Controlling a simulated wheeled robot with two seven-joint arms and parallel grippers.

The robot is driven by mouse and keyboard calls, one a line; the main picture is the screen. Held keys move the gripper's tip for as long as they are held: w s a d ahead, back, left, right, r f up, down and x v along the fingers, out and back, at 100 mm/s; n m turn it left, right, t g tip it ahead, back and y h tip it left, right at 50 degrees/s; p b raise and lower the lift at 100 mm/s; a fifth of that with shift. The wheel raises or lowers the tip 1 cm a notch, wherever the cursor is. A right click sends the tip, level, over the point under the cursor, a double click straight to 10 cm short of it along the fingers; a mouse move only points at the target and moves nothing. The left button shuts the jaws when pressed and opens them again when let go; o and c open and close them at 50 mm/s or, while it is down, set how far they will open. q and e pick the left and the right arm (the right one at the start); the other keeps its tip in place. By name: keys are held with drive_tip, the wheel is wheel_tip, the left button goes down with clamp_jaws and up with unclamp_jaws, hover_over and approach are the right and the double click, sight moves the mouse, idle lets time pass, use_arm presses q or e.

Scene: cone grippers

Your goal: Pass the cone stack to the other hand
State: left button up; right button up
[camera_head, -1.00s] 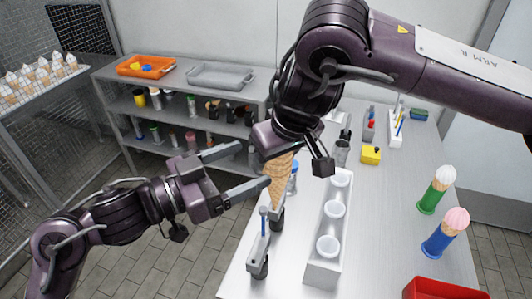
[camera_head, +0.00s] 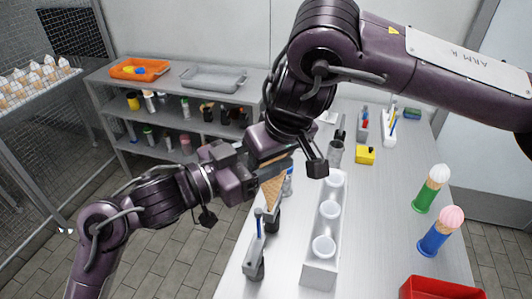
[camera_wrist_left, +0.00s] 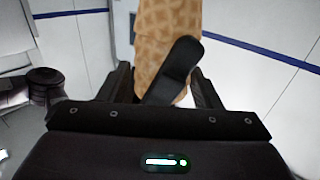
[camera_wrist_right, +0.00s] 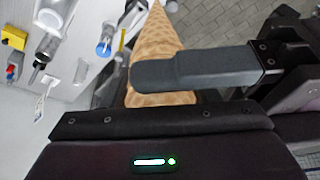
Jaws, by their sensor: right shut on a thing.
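The cone stack (camera_head: 271,192) is tan waffle cones, tip down, above the near left part of the table. My right gripper (camera_head: 268,142) is shut on its upper wide part; the cones also show in the right wrist view (camera_wrist_right: 155,38). My left gripper (camera_head: 276,169) is at the stack from the left, just below the right one. In the left wrist view its fingers are apart, one on each side of the cones (camera_wrist_left: 160,25), and a dark finger of my right gripper crosses in front. In the right wrist view a left finger (camera_wrist_right: 205,70) crosses the cones. Contact is unclear.
A grey holder with a blue-topped stick (camera_head: 256,250) stands below the hands. Beside it is a white rack (camera_head: 322,272) with white cups. Green and blue cone figures (camera_head: 437,235) and a red bin (camera_head: 440,288) are at the right. Shelves (camera_head: 150,105) stand behind left.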

drive_tip(key=o, duration=0.8)
drive_tip(key=shift+w, duration=0.1)
drive_tip(key=shift+r, duration=0.1)
